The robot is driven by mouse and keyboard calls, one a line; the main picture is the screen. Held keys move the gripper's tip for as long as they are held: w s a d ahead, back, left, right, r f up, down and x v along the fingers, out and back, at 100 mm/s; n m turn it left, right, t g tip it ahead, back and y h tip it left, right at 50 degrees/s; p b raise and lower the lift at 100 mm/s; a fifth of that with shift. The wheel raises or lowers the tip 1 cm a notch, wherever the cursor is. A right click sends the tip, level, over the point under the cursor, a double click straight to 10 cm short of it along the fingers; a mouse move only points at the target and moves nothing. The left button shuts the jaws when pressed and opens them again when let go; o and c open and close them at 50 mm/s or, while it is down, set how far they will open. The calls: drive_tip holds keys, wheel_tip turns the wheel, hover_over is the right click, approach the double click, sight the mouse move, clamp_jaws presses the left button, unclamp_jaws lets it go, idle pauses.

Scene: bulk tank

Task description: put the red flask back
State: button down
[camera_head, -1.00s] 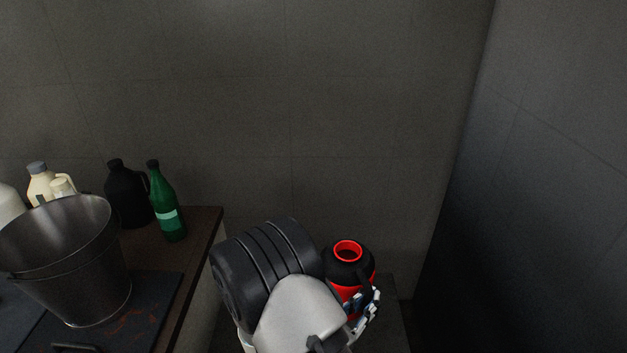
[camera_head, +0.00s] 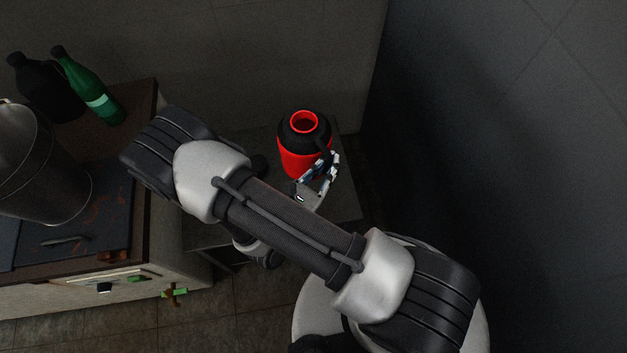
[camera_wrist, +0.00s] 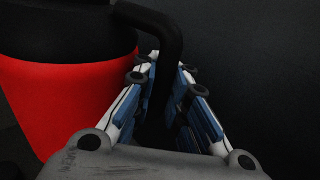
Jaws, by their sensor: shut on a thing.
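The red flask (camera_head: 298,163) has a red body, a black shoulder, a red-rimmed open mouth and a black side handle. It looks upright in the head view, over a low grey surface (camera_head: 343,203) in the corner. I cannot tell whether its base touches that surface. My gripper (camera_head: 328,163) is at its right side, shut on the black handle. In the wrist view the red body (camera_wrist: 65,100) fills the left, and the handle runs down between the fingers of my gripper (camera_wrist: 168,70). The flask's base is hidden.
A wooden counter (camera_head: 142,105) stands to the left, with a green bottle (camera_head: 88,88), a black jug (camera_head: 45,88) and a metal bucket (camera_head: 45,175). A dark wall (camera_head: 490,130) rises on the right. The low surface shows bare around the flask.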

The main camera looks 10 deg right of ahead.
wheel_tip(320, 180, down, 20)
drive_tip(key=b, duration=0.7)
drive_tip(key=shift+s, duration=0.2)
drive_tip(key=shift+f, duration=0.15)
drive_tip(key=c, duration=1.6)
unclamp_jaws()
